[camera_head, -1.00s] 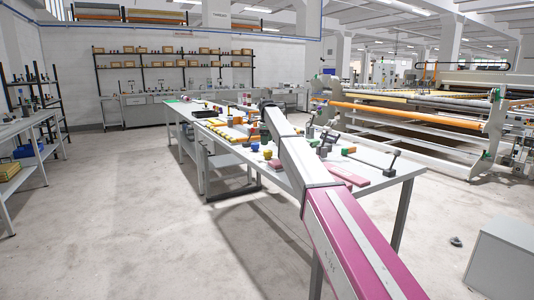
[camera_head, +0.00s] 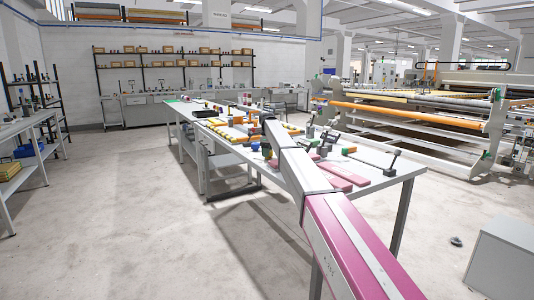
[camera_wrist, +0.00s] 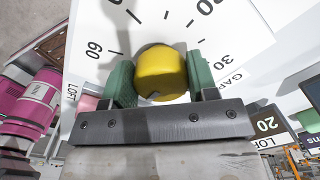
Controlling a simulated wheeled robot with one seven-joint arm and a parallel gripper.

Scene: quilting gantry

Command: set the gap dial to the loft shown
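In the wrist view, a yellow dial knob (camera_wrist: 161,72) stands on a white panel (camera_wrist: 245,45) with a printed scale. The marks 60 and 30 show, with GAP and part of LOFT beside them. My gripper (camera_wrist: 161,80) has one green pad on each side of the knob, and both pads appear to touch it. A small dark notch shows on the knob's lower edge. The palm bar hides the lower panel. A dark card (camera_wrist: 268,126) reading 20, with cut-off lettering below, shows at lower right. In the head view my arm hides the gripper.
The long workbench (camera_head: 392,178) carries several small items, including pink blocks (camera_head: 345,172) and a dark-headed lever (camera_head: 392,161) near its right end. A quilting machine (camera_head: 400,112) stands behind it at right. The floor left of the bench is clear.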

